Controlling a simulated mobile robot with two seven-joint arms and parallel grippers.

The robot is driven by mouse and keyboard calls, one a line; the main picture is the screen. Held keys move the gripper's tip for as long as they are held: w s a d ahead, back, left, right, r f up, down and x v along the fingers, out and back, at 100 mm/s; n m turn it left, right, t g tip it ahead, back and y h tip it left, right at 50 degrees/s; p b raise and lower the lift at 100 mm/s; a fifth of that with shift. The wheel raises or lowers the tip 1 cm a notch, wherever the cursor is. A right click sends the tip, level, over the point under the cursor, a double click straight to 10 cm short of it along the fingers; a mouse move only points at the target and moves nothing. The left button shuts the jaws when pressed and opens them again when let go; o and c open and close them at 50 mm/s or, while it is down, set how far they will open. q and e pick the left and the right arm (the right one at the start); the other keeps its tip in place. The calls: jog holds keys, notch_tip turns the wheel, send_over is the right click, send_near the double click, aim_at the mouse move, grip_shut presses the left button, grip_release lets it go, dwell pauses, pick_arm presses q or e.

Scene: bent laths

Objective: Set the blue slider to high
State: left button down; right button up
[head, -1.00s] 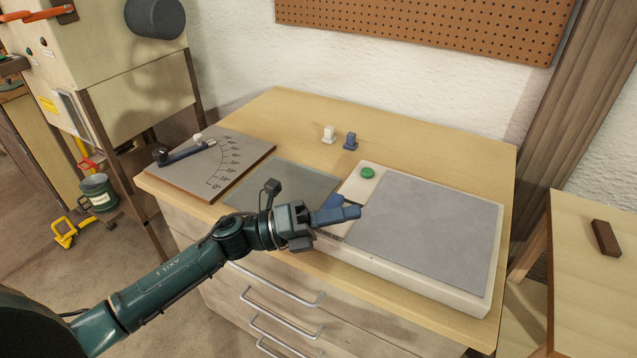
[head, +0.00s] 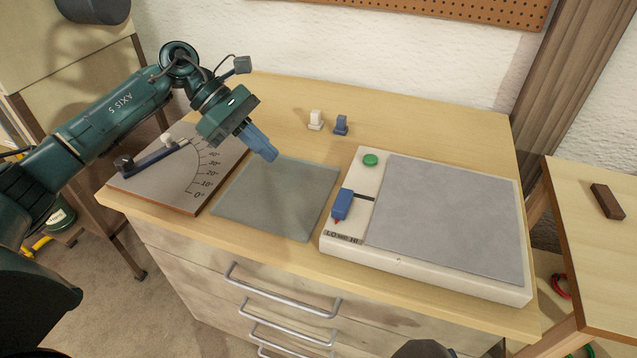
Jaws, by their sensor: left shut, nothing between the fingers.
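The blue slider (head: 342,204) stands on the left strip of the cream-coloured unit (head: 425,275). A dark slot shows to its right, so it sits towards the left end. Its red pointer is above the left part of the label (head: 343,237), which appears to read LO, MED, HI from left to right; the pointer's exact mark is too small to tell. My left gripper (head: 263,149) is shut and empty, with blue fingers, above the far left part of the grey-green mat. It is up and left of the slider, clear of it. My right gripper is not in view.
A green button (head: 370,160) and a large grey pad (head: 450,215) share the unit. The grey-green mat (head: 280,205) is bare. An angle board (head: 160,185) with a dark blue lever lies left.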

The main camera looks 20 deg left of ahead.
aim_at(343, 204)
pick_arm(q)
jog(key=shift+w+a, duration=0.1)
jog(key=shift+a, duration=0.25)
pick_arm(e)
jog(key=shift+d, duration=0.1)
pick_arm(q)
jog(key=p+x, duration=0.2)
jog(key=x, duration=0.7)
jog(key=shift+d, duration=0.2)
jog(key=d+p, duration=0.1)
jog(key=d, duration=0.2)
jog(key=shift+d+f, duration=0.2)
jog(key=shift+f, duration=0.05)
jog(key=shift+d+p, duration=0.3)
jog(key=shift+d+f, duration=0.15)
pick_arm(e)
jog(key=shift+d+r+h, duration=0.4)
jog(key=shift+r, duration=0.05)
